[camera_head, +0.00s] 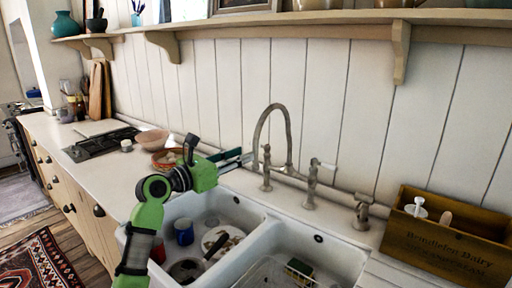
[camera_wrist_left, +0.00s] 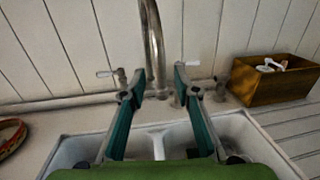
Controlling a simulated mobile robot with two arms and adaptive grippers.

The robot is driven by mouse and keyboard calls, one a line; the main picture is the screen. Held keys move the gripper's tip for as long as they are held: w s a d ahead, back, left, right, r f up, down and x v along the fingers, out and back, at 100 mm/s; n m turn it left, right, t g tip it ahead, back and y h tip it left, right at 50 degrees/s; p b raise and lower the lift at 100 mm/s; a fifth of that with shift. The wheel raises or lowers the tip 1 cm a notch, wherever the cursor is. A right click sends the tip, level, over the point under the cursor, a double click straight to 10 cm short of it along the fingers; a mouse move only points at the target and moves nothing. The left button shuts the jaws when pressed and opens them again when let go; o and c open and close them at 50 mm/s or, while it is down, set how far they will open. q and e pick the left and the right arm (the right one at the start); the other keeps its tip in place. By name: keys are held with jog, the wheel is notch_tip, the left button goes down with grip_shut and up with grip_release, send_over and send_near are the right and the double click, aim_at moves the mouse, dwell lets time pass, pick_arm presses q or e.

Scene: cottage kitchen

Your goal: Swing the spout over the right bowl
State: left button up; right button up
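The metal gooseneck spout (camera_head: 272,108) rises from the bridge tap behind the sink, and its free end hangs toward the left in the head view. My left gripper (camera_head: 246,156) is open close to that hanging end. In the left wrist view the spout (camera_wrist_left: 154,40) appears between the two spread green fingers (camera_wrist_left: 158,80); I cannot tell whether either finger touches it. The right bowl (camera_head: 318,248) of the white sink holds a rack and a sponge. The left bowl (camera_head: 246,214) holds dishes. My right gripper is not in view.
Two tap handles (camera_head: 311,188) and a side fitting (camera_head: 361,212) stand behind the sink. A wooden box (camera_head: 446,246) is at the right. Bowls (camera_head: 152,140) sit on the counter at the left. A shelf (camera_head: 330,18) runs above.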

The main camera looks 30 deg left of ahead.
aim_at(255, 148)
pick_arm(q)
jog(key=p+x, duration=0.1)
jog(key=x, duration=0.4)
jog(key=shift+w+r, duration=0.1)
jog(key=shift+w, duration=0.2)
jog(key=shift+w+d, duration=0.1)
jog(key=shift+w, duration=0.35)
grip_shut()
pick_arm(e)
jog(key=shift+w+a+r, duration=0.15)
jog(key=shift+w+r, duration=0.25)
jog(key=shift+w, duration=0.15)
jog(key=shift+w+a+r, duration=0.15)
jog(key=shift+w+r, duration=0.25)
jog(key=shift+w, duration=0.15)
